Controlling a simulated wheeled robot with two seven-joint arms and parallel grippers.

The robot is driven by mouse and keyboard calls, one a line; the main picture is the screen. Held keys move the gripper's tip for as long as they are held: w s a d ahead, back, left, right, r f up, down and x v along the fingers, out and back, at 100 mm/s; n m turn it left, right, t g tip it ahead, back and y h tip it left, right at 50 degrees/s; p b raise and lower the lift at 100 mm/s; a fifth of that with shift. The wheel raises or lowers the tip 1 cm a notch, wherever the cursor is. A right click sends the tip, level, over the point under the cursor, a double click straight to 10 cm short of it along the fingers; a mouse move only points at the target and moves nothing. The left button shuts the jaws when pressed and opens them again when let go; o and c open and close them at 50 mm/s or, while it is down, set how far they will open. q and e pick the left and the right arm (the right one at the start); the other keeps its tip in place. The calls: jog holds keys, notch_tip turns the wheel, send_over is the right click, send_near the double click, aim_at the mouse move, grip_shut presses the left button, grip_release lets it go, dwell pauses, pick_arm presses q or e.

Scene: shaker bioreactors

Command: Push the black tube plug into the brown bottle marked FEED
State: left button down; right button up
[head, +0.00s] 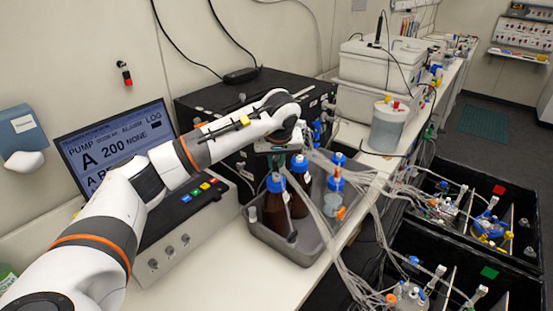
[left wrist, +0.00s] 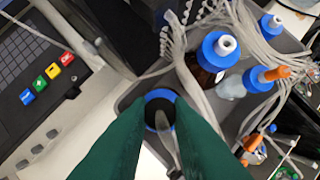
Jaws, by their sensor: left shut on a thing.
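My left gripper (head: 281,150) points down over the grey tray, above the front brown bottle (head: 275,208) with a blue cap ring. In the left wrist view its green fingers (left wrist: 160,118) close in from both sides over the blue ring. The black tube plug (left wrist: 158,105) appears as a dark round shape between the fingertips, within the ring's outline. A pale tube runs down from it between the fingers. I cannot tell whether the plug touches the bottle mouth or how deep it sits. The FEED marking is not readable. My right gripper is not in view.
A second brown bottle (head: 299,184) stands close behind. A clear bottle (head: 334,203) and loose tubes (head: 322,190) crowd the grey tray (head: 300,254) on the right. A pump console (head: 182,228) is to the left. Black bins (head: 480,170) lie to the right.

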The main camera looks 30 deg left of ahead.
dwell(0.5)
pick_arm(q)
jog(key=shift+f+b, duration=0.55)
jog(key=shift+f, duration=0.5)
dwell(0.9)
jog(key=c, duration=1.2)
grip_release()
jog(key=shift+c, duration=0.2)
jog(key=b+v, duration=0.3)
jog(key=v, duration=0.9)
